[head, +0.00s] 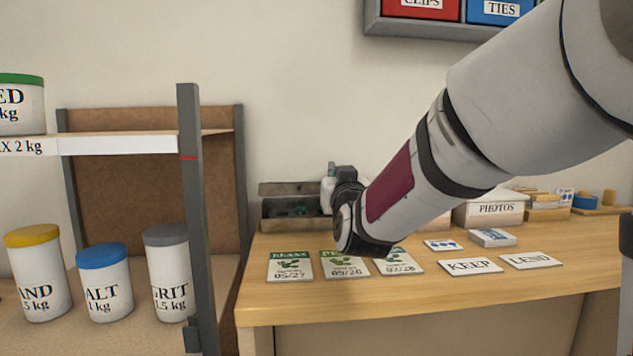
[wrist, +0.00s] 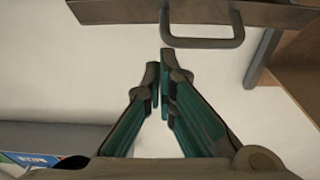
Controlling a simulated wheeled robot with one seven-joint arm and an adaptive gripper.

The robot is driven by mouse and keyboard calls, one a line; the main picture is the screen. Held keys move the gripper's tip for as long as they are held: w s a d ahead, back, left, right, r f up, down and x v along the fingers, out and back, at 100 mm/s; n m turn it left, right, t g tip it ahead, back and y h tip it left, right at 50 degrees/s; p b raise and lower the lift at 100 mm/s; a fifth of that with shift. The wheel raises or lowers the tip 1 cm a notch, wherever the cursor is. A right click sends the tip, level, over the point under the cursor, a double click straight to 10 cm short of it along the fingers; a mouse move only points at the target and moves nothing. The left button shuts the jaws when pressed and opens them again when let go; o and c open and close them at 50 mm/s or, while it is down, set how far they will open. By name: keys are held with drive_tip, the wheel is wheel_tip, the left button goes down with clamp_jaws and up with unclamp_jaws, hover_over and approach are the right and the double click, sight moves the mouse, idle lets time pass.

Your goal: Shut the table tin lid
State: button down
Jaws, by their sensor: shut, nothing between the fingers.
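The table tin (head: 290,222) is a dark grey metal box at the back left of the wooden table. Its lid (head: 288,188) stands raised at the back, so the tin is open, with small teal bits showing inside. My gripper (wrist: 164,58) is shut and empty in the wrist view. Just beyond its fingertips there, a dark metal edge with a U-shaped handle (wrist: 205,42) crosses the top; it looks like the lid, with a small gap to the fingers. In the head view my arm reaches to the tin's right side, and the fingers cannot be made out.
Seed cards (head: 290,265) and the KEEP card (head: 470,267) lie on the table (head: 420,298). A PHOTOS box (head: 490,214) stands behind them. A shelf post (head: 190,220) rises left of the table. Wall bins (head: 430,27) hang above.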

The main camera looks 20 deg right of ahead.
drive_tip(key=shift+s+a+f+b, duration=0.1)
drive_tip(key=shift+s+f+b, duration=0.2)
drive_tip(key=shift+f+b, duration=0.35)
drive_tip(key=shift+s+f+b, duration=0.25)
drive_tip(key=shift+f+b, duration=0.3)
drive_tip(key=shift+b, duration=0.1)
